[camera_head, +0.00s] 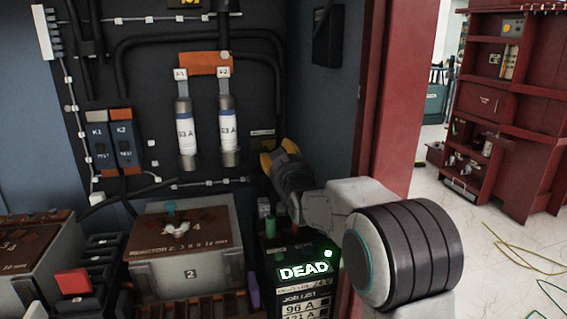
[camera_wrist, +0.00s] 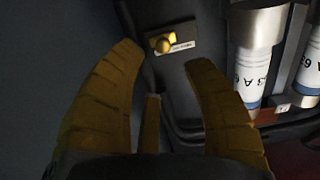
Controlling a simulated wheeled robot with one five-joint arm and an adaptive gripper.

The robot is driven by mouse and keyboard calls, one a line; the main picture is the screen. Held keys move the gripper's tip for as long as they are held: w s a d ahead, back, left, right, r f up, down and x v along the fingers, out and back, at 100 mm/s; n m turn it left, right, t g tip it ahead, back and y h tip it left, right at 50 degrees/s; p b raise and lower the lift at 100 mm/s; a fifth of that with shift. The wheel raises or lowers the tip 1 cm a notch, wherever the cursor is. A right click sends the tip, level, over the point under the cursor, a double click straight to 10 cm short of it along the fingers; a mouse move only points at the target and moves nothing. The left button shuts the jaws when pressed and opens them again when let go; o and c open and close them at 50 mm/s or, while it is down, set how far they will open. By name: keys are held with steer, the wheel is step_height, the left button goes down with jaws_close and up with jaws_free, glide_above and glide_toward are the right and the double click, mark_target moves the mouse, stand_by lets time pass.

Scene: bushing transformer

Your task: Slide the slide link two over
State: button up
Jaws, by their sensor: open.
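My gripper (camera_head: 270,158) is at the dark back panel, to the right of the two white and grey fuses. In the wrist view its yellow fingers (camera_wrist: 164,54) are spread apart with nothing held between them. A small brass knob (camera_wrist: 163,45) on a dark plate shows between and just beyond the fingertips, beside a small pale label too blurred to read. I cannot tell whether the knob touches a finger, or whether it belongs to slide link two. In the head view the gripper hides the knob; a small label (camera_head: 262,133) shows just above.
The right-hand fuse (camera_head: 228,130) stands close left of my gripper; it also shows in the wrist view (camera_wrist: 255,50). Black cables run around the fuses. Below are a lit DEAD display (camera_head: 304,270) and a grey box (camera_head: 183,245). A red cabinet post (camera_head: 392,100) stands right.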

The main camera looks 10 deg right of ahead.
steer(key=shift+s, duration=2)
steer(key=s+r+g+p, duration=0.3)
steer(key=s+g+p, duration=0.4)
steer(key=s+p, duration=0.6)
steer(key=s+r+g+p, duration=0.4)
steer(key=s+p, duration=0.9)
steer(key=s, duration=1.4)
steer(key=g, duration=0.3)
steer(key=shift+s+r+g, duration=0.2)
steer(key=shift+s+g, duration=0.1)
